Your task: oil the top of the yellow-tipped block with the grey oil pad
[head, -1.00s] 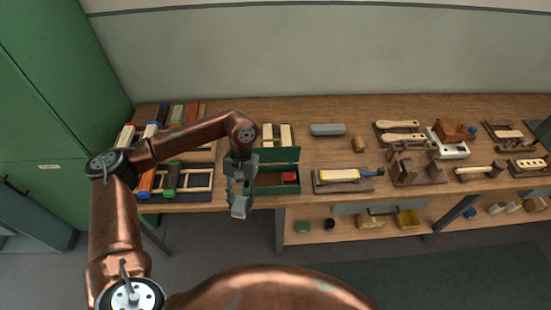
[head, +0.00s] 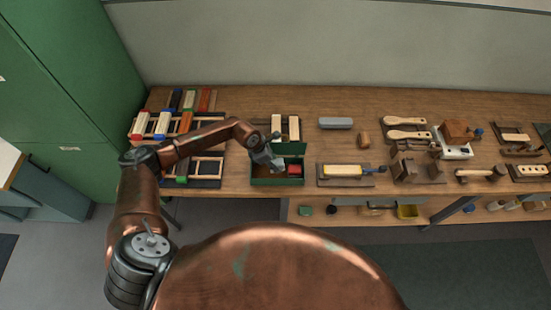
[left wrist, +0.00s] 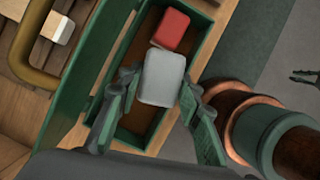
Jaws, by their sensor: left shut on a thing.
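My left gripper (head: 270,160) is at the green open box (head: 262,182) on the bench. In the left wrist view its two green fingers (left wrist: 160,100) are shut on the sides of the grey oil pad (left wrist: 163,77). The pad is in or just above the box; I cannot tell if it touches the bottom. A red pad (left wrist: 171,30) lies beside it in the box. A rack with pale blocks (head: 294,127) stands behind the box; one pale-ended block (left wrist: 57,27) shows in the wrist view. I cannot pick out a yellow tip there.
The box's raised green lid (head: 290,149) is close to my gripper. Racks with colour-tipped blocks (head: 186,122) stand at the left. A yellow-sided block (head: 342,170) lies on a board to the right. A dark claw (left wrist: 305,78), perhaps my right gripper, shows over the floor.

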